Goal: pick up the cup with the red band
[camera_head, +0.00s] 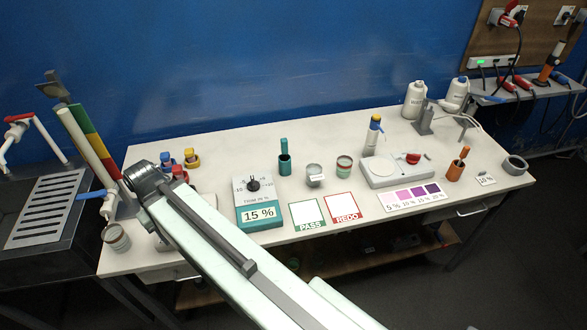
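A small grey cup (116,237) with a dull reddish band is at the left front edge of the white table. Another small cup (344,164) right of the table's middle shows red and green on its side, too small to tell clearly. A grey cup (314,175) with a white label stands just left of it. My pale arm crosses the front of the table from lower right, its dark joint right of and above the left cup. I cannot make out my gripper's fingers, so its contact with any cup is not shown.
A teal meter box (263,212) reading 15 %, PASS card (307,216) and REDO card (345,207) lie mid-table. A white scale (393,171), orange holder (456,170) and bottles (414,100) are at the right. A slotted drainer (45,208) is at left.

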